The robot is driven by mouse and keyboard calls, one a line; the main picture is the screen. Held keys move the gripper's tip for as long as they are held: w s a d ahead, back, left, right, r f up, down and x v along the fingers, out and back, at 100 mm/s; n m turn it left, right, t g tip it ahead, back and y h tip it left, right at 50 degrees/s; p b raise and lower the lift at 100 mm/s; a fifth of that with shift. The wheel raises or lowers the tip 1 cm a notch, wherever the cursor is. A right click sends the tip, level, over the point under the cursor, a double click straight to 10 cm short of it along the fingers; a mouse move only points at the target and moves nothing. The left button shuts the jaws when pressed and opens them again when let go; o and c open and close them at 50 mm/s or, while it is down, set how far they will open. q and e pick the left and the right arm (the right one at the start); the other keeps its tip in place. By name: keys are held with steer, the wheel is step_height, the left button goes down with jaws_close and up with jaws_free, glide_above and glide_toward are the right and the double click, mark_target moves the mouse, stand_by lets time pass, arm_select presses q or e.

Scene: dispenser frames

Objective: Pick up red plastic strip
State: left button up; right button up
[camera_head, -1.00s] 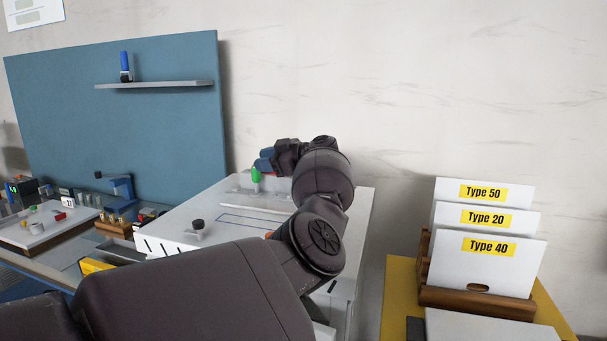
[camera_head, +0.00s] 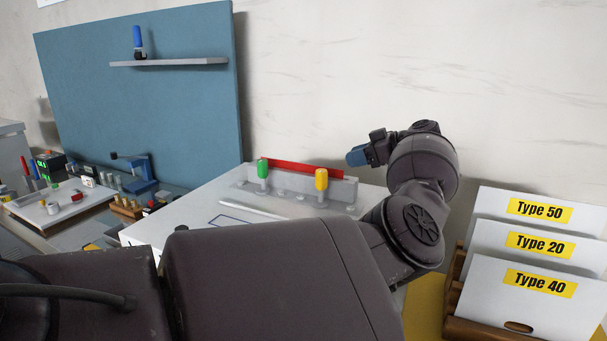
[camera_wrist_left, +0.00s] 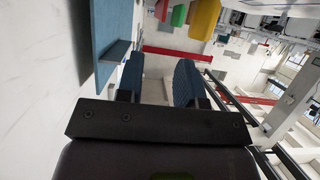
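The red plastic strip (camera_head: 302,167) stands on edge along the back of the white dispenser box (camera_head: 190,213). A green handle (camera_head: 263,169) and a yellow handle (camera_head: 321,179) stand in front of it and cover small parts of it. My left gripper (camera_head: 354,157) is just right of the strip's right end, apart from it. In the left wrist view, its two blue fingers (camera_wrist_left: 158,82) are spread with nothing between them. A red piece, apparently the strip (camera_wrist_left: 161,10), shows at the top beside the green and yellow handles. My right gripper is not in view.
A wooden rack holds white cards labelled Type 50, Type 20 and Type 40 (camera_head: 535,289) at the right. A blue panel (camera_head: 140,95) with a grey shelf (camera_head: 170,63) rises behind the bench at left. Small fixtures crowd the left bench. My left arm hides the box's front.

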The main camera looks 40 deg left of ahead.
arm_select(q)
steer(key=shift+f+p+x, duration=0.2)
steer(key=shift+p+x, duration=0.3)
steer(key=shift+x, duration=1.55)
steer(key=shift+f+p+x, duration=0.2)
steer(key=shift+p+x, duration=0.3)
steer(key=shift+x, duration=1.55)
steer(key=shift+w+d, duration=0.15)
steer(key=shift+c, duration=0.5)
jaws_close()
